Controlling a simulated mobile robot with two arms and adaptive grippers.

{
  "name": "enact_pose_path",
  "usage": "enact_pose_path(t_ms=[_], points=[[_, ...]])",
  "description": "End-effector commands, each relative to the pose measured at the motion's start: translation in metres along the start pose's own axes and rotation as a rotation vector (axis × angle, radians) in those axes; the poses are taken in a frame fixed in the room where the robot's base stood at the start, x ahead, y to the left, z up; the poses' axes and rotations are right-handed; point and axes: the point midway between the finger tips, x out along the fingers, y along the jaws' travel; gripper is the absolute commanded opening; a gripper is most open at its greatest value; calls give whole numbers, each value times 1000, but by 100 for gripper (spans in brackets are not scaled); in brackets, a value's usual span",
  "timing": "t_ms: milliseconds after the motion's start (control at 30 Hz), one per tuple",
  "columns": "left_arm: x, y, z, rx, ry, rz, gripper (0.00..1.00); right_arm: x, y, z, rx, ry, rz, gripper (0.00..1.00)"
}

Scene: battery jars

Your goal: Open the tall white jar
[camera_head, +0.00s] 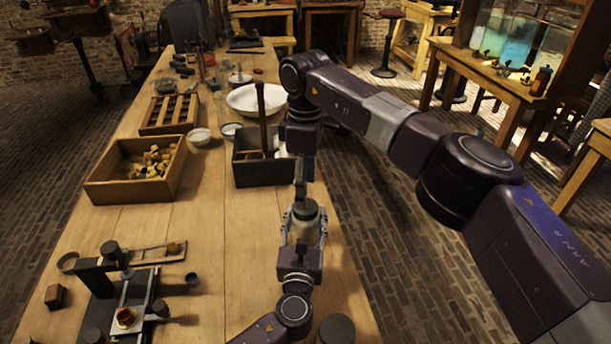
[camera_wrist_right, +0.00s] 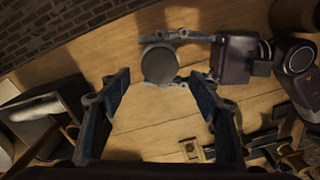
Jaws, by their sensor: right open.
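The tall white jar (camera_head: 304,228) stands upright near the table's right edge, with a dark grey round lid (camera_head: 306,209) on top. In the right wrist view the lid (camera_wrist_right: 159,65) shows from above, and the jar's body is hidden beneath it. My left gripper (camera_head: 305,222) reaches in from the front with one finger on each side of the jar's body, closed against it. My right gripper (camera_head: 301,185) points down above the jar. In its wrist view the right gripper (camera_wrist_right: 160,90) is open and empty, and the lid appears beyond its fingertips, apart from them.
A dark open box (camera_head: 262,172) with a wooden handle stands behind the jar. A wooden crate of small blocks (camera_head: 137,170) and a white bowl (camera_head: 257,98) are farther back. A dark clamp-like apparatus (camera_head: 122,290) stands front left. Bare tabletop (camera_head: 215,235) lies left of the jar.

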Motion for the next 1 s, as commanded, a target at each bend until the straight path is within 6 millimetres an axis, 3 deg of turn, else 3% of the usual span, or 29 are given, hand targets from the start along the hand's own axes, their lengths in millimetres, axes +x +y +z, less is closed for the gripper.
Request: enact_pose_path(t_ms=[300,700,1000], points=[[0,0,0,0,1,0,0,43,0,1,0,-1,0,57],[0,0,0,0,1,0,0,50,0,0,-1,0,1,56],[0,0,0,0,1,0,0,50,0,0,-1,0,1,23]])
